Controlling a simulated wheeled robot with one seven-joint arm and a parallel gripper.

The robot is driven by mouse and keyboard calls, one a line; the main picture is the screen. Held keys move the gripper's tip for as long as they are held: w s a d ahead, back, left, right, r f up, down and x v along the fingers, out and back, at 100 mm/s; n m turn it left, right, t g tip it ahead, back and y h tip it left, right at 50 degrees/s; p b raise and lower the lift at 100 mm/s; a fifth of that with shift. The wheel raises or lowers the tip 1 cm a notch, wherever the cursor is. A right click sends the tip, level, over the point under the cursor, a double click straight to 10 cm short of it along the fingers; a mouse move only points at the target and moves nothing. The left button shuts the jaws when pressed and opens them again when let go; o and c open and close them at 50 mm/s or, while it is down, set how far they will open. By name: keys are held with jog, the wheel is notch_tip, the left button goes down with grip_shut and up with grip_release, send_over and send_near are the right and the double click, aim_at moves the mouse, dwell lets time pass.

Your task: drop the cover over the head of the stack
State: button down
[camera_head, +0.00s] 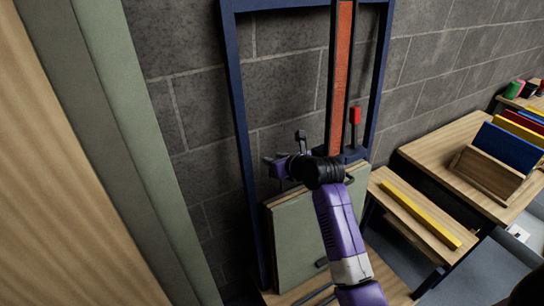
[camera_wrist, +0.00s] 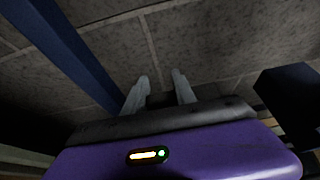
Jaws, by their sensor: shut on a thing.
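My gripper (camera_head: 279,167) is in front of the blue frame (camera_head: 236,100), just above the green-grey panels (camera_head: 315,240) that stand upright together at its foot. These panels look like the stack. In the wrist view my gripper (camera_wrist: 159,84) has its two pale fingers close together, with a small dark thing (camera_wrist: 160,101) between their bases. I cannot tell whether this is the cover; most of it is hidden by the wrist body. The panels' top edge is partly behind my arm.
A red-orange upright bar (camera_head: 341,75) rises within the frame, with a red handle (camera_head: 356,116) beside it. To the right are a low wooden bench (camera_head: 400,235) with a yellow bar (camera_head: 420,215) and a wooden rack (camera_head: 487,176) with coloured panels. A grey block wall stands behind.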

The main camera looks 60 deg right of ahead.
dwell(0.3)
notch_tip(320, 180, down, 7)
jog(key=b, duration=0.2)
jog(key=shift+s+a+b, duration=0.2)
jog(key=shift+s+b, duration=0.1)
jog(key=shift+s, duration=0.15)
jog(key=shift+s+a+f+b, duration=0.15)
jog(key=shift+f+b, duration=0.35)
jog(key=shift+f, duration=0.65)
jog(key=shift+s+f+b, duration=0.1)
jog(key=shift+f+b, duration=0.4)
jog(key=shift+f, duration=0.6)
dwell(1.1)
jog(key=c, duration=0.9)
grip_release()
jog(key=shift+v, duration=3.9)
